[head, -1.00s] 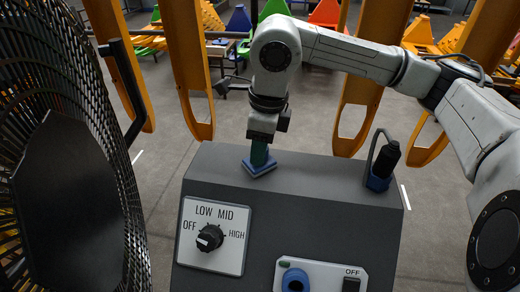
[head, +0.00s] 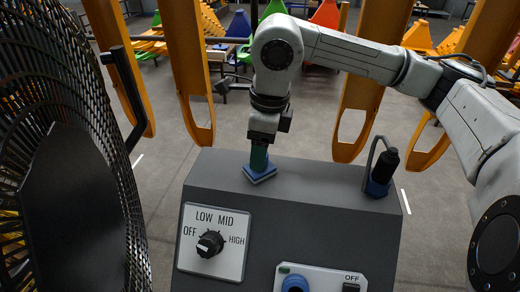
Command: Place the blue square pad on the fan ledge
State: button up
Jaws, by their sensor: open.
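The blue square pad (head: 260,175) lies on top of the dark grey box-shaped ledge (head: 320,186), near its back left edge. My gripper (head: 259,160) points straight down right over the pad, its greenish fingertips at or just above the pad's upper part. The jaws are open, though the gap between them is hard to see from here. The fingers hide part of the pad, and I cannot tell whether they touch it. The black fan grille (head: 60,150) stands to the left of the ledge.
A black-handled item with a blue base (head: 381,180) stands at the ledge's right end. A dial panel (head: 212,242) and a switch panel (head: 320,280) are on the front face. Yellow uprights (head: 188,70) stand behind. The middle of the ledge top is clear.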

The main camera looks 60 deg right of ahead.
notch_tip(320, 180, up, 10)
jog(key=s+p, duration=0.1)
jog(key=p, duration=0.2)
jog(key=shift+d+r, duration=0.15)
jog(key=shift+d, duration=0.05)
jog(key=shift+s, duration=0.1)
